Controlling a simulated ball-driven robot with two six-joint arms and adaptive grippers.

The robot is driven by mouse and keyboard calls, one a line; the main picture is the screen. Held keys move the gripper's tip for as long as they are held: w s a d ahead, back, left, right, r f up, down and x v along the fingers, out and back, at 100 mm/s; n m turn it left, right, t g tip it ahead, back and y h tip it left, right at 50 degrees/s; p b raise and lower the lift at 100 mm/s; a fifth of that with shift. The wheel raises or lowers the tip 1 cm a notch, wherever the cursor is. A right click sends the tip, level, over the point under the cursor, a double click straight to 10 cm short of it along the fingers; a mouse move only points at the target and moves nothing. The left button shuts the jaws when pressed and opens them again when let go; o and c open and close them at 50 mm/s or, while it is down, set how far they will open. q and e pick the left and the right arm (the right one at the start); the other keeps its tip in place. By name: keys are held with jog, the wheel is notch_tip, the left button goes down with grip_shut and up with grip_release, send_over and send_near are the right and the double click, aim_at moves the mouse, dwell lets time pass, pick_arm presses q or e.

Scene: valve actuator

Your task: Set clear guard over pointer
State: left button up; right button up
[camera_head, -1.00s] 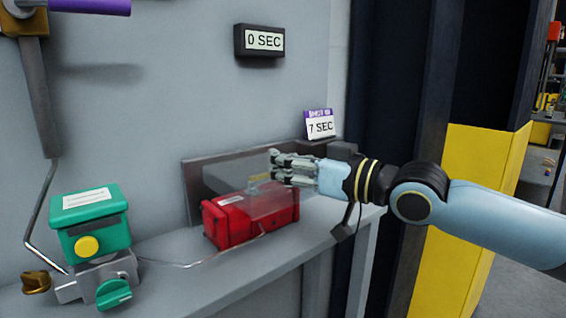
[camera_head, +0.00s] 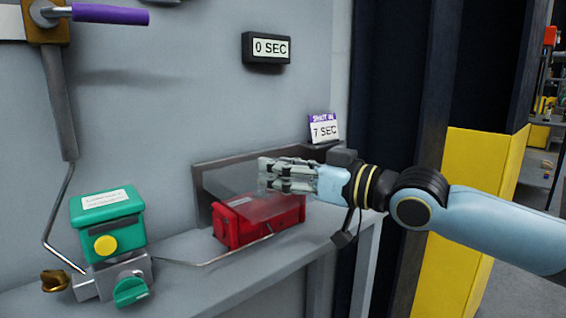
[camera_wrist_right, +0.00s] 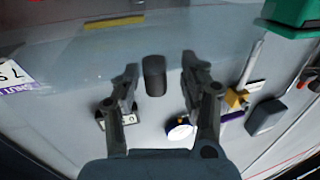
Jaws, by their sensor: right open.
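The clear guard (camera_head: 228,184) shows in the head view as a faint transparent pane over the red actuator (camera_head: 262,226). My right gripper (camera_head: 262,176) is open at the pane, above the red box, with its fingers pointing left. I cannot tell whether it touches the pane. In the right wrist view, a dark rounded block (camera_wrist_right: 154,75) shows between the spread fingers (camera_wrist_right: 158,88); I cannot tell whether it belongs to the guard. A yellow bar (camera_wrist_right: 113,22), perhaps the pointer, shows at the top of that view. The fingers cover this spot in the head view. My left gripper is out of view.
A green actuator (camera_head: 107,222) on a metal valve stands at the left of the grey ledge (camera_head: 228,268). A thin metal tube runs from it to the red box. A 7 SEC sign (camera_head: 324,130) stands behind my wrist, and a timer (camera_head: 266,49) hangs on the wall.

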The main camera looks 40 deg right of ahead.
notch_tip(320, 180, up, 10)
jog(key=shift+f, duration=0.1)
dwell(0.4)
dwell(0.5)
